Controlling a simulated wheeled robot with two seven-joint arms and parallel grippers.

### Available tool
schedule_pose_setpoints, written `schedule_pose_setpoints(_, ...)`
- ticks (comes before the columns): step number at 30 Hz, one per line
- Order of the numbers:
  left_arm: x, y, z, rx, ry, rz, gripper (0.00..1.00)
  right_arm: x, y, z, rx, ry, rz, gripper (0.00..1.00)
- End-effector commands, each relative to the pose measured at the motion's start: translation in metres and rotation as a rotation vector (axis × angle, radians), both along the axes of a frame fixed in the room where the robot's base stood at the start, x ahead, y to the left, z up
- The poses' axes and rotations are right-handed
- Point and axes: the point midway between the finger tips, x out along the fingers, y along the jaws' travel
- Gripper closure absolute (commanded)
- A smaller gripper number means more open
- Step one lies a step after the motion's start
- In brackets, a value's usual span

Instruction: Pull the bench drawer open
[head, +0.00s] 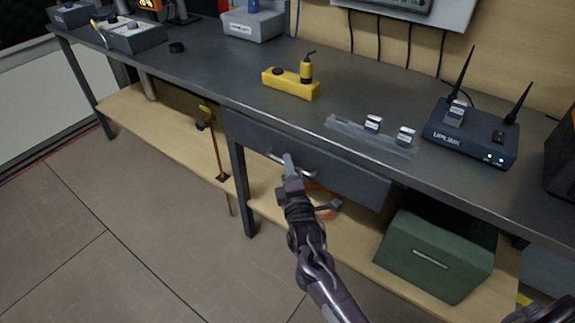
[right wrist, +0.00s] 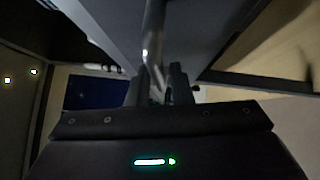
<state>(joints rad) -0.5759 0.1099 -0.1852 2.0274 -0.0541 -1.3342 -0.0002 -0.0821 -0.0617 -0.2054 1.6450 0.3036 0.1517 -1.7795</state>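The bench drawer (head: 340,178) is a dark grey front under the bench top, and it looks closed. Its pale bar handle (head: 275,155) shows at the left part of the front. My right gripper (head: 288,162) is at this handle. In the right wrist view the handle bar (right wrist: 153,45) runs down between the two fingers of my right gripper (right wrist: 158,85), which look closed on it. The fingers hide part of the bar.
On the bench top (head: 215,75) stand a yellow box (head: 290,84), a router with antennas (head: 470,132) and small white-topped pieces (head: 373,122). A green box (head: 435,253) sits on the lower shelf to the right. The floor (head: 150,240) before the bench is clear.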

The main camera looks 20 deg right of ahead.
Motion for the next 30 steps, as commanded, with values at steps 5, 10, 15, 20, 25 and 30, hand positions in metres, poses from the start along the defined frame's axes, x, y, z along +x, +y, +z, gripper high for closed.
schedule_pose_setpoints(5, -0.0006, -0.0004, 0.0042, 0.001, 0.002, -0.002, 1.00, 0.0093, -0.0013, 0.0013, 0.001, 0.000, 0.000, 0.80)
schedule_pose_setpoints(10, -0.0009, -0.0003, 0.0045, 0.000, 0.004, -0.002, 1.00, 0.0095, -0.0011, 0.0011, 0.001, 0.001, 0.000, 0.80)
schedule_pose_setpoints(15, -0.0009, -0.0003, 0.0044, 0.000, 0.003, -0.002, 1.00, 0.0094, -0.0011, 0.0011, 0.001, 0.001, 0.000, 0.96)
schedule_pose_setpoints(20, -0.0007, -0.0004, 0.0043, 0.000, 0.002, -0.001, 1.00, 0.0092, -0.0011, 0.0008, 0.001, 0.001, 0.000, 1.00)
schedule_pose_setpoints(25, -0.0005, -0.0004, 0.0045, -0.001, 0.001, -0.001, 1.00, 0.0091, -0.0009, 0.0008, 0.001, 0.001, 0.001, 1.00)
schedule_pose_setpoints(30, 0.0016, -0.0001, -0.0001, -0.001, -0.008, 0.001, 1.00, 0.0074, 0.0014, 0.0015, 0.000, 0.003, 0.001, 1.00)
